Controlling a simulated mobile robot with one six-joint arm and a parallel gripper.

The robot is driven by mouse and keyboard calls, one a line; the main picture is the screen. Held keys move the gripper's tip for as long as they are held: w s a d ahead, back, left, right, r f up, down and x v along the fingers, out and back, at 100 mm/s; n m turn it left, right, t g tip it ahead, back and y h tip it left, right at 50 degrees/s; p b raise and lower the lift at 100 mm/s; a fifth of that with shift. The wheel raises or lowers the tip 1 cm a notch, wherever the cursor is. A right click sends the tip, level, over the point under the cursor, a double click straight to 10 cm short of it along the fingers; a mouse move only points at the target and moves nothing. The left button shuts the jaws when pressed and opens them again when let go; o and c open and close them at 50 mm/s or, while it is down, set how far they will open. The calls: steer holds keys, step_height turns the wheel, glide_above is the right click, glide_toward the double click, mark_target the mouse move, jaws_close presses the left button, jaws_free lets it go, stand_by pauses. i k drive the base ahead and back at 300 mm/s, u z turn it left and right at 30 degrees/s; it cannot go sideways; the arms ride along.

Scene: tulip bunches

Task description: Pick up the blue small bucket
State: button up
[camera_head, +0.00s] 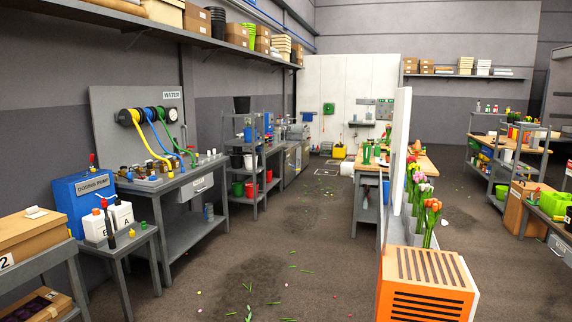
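A small blue bucket-like thing (248,134) stands on the grey shelf rack (228,150) beyond the water bench. It is far off and small, so I cannot tell for certain that it is a bucket. Another blue thing (386,190) shows at the side of the wooden-topped table, partly hidden by the white panel. My gripper is not in view.
The dark floor (300,235) runs clear down the middle, with scattered leaf bits. The water bench (190,190) and blue dosing pump (82,195) line the left. An orange slatted unit (425,285) and tulips (430,208) stand at the right front.

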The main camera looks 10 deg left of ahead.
mark_target(247, 130)
steer(key=u, duration=0.6)
steer(key=i, duration=4.65)
steer(key=z, duration=0.35)
steer(key=i, duration=1.8)
steer(key=u, duration=0.05)
